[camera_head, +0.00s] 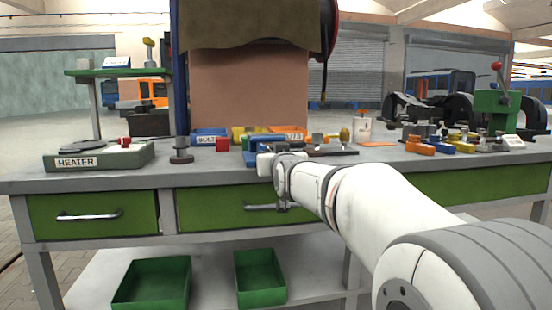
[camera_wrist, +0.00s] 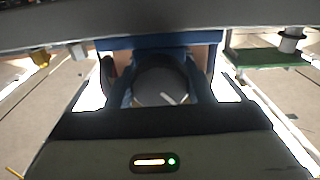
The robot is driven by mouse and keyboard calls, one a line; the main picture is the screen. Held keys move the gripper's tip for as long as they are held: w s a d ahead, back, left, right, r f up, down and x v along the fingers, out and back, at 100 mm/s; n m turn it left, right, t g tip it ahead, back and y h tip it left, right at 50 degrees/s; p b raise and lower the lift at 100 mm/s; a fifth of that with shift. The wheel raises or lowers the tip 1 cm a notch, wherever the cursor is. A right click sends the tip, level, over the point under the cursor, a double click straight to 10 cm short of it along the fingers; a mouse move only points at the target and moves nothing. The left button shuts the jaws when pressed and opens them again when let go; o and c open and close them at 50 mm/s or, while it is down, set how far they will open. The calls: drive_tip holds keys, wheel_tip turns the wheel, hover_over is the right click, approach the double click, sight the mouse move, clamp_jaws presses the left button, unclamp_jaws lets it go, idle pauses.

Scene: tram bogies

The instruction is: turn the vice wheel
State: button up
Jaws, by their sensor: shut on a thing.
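In the wrist view a dark round rim with a grey middle, which I take as the vice wheel (camera_wrist: 160,72), sits in front of a blue body, seemingly the vice (camera_wrist: 160,42). My gripper (camera_wrist: 160,92) is shut on the wheel, though the exact contact is dark and unclear. In the head view my gripper (camera_head: 266,164) is at the bench's front edge, just in front of a small blue part of the vice (camera_head: 249,158). The wheel is hidden there behind my wrist.
The grey workbench (camera_head: 100,180) has green drawers below. A heater box (camera_head: 100,157) and dark spool (camera_head: 181,152) stand left of my gripper. Labelled bins (camera_head: 210,138) lie behind it. Small coloured blocks (camera_head: 420,147) and a green press (camera_head: 495,103) stand right.

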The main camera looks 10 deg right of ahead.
drive_tip(key=n, duration=0.4)
drive_tip(key=shift+n, duration=0.3)
drive_tip(key=n, duration=0.3)
drive_tip(key=shift+n, duration=0.3)
drive_tip(key=n, duration=0.4)
drive_tip(key=shift+n, duration=0.3)
drive_tip(key=n, duration=1.8)
drive_tip(key=shift+n, duration=2.1)
drive_tip(key=shift+d, duration=0.1)
